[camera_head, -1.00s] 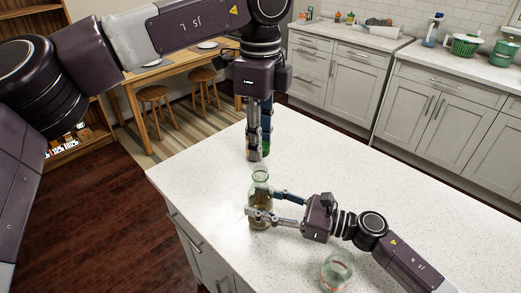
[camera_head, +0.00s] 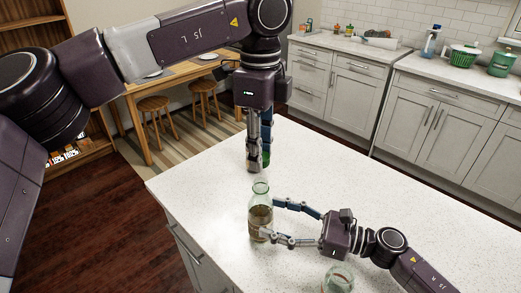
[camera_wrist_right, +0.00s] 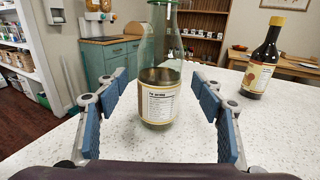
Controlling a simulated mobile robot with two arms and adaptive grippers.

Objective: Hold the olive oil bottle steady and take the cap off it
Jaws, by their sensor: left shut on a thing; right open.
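The olive oil bottle (camera_head: 260,222), clear glass with a beige label, stands upright on the white counter; its neck top shows no cap in the head view. It also fills the middle of the right wrist view (camera_wrist_right: 159,104), where its top is cut off. My right gripper (camera_head: 268,220) is open, its fingers on either side of the bottle, with clear gaps to it in the wrist view (camera_wrist_right: 160,92). My left gripper (camera_head: 254,169) points down above and behind the bottle, shut on what seems to be the cap, which its fingers hide.
A dark bottle with a yellow cap (camera_wrist_right: 262,62) stands on the counter at right in the wrist view. A glass jar (camera_head: 338,280) stands near the right forearm. A green patch shows beside the left fingers.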

